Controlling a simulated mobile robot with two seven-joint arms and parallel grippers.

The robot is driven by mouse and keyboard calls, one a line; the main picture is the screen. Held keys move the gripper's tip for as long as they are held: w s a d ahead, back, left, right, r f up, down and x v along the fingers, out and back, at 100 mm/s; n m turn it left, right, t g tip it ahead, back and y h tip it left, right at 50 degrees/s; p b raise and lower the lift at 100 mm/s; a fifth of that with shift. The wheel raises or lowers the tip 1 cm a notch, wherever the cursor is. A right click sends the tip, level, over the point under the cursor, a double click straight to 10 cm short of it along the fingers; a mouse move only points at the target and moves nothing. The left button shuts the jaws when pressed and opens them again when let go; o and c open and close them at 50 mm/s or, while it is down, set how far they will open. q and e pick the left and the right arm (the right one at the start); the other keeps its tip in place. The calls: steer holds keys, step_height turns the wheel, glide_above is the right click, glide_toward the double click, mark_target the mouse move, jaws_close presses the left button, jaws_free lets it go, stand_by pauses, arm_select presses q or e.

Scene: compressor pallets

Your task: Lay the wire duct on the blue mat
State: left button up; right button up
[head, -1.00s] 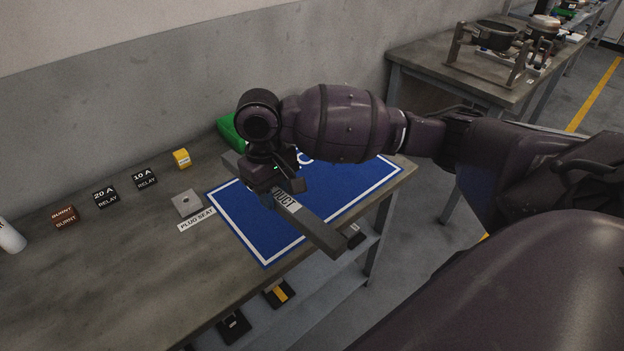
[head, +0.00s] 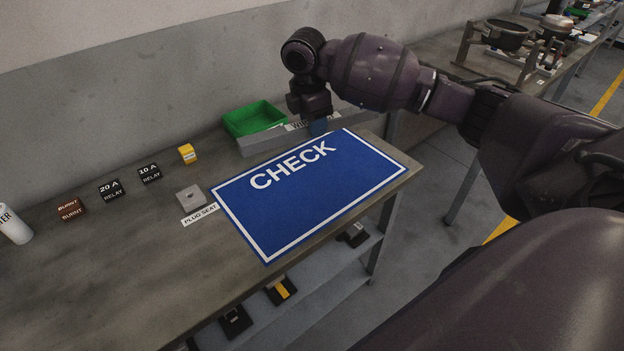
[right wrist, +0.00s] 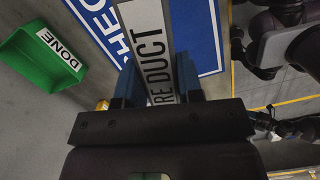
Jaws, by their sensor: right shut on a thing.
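The wire duct (head: 258,144) is a long grey bar with a white label, seen along the back edge of the blue mat in the head view. My right gripper (head: 318,127) is shut on it near its middle and hides part of its label. In the right wrist view the duct (right wrist: 150,42) runs between my right gripper's fingers (right wrist: 158,86), with blue mat (right wrist: 206,60) showing on both sides. I cannot tell how high it is above the mat. The blue mat (head: 310,200), white-bordered and marked CHECK, lies flat and its front is bare. My left gripper is out of view.
A green DONE bin (head: 254,118) stands behind the duct's left end. A plug seat (head: 190,197), a yellow block (head: 187,154), relays (head: 150,174) and a burnt relay (head: 70,208) sit left of the mat. The wall is close behind.

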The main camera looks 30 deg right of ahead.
steer(key=shift+w+d+r+n, duration=0.25)
steer(key=shift+d+n, duration=0.3)
steer(key=shift+d, duration=0.05)
steer(key=shift+w+d+r+n, duration=0.2)
steer(key=shift+d+n, duration=0.35)
steer(key=shift+d, duration=0.1)
steer(key=b, duration=0.2)
glide_above(320, 185)
step_height(320, 185, down, 14)
steer(key=shift+w+f, duration=0.1)
step_height(320, 185, down, 6)
steer(key=shift+r+b, duration=0.2)
steer(key=shift+b, duration=0.5)
steer(key=shift+f, duration=0.1)
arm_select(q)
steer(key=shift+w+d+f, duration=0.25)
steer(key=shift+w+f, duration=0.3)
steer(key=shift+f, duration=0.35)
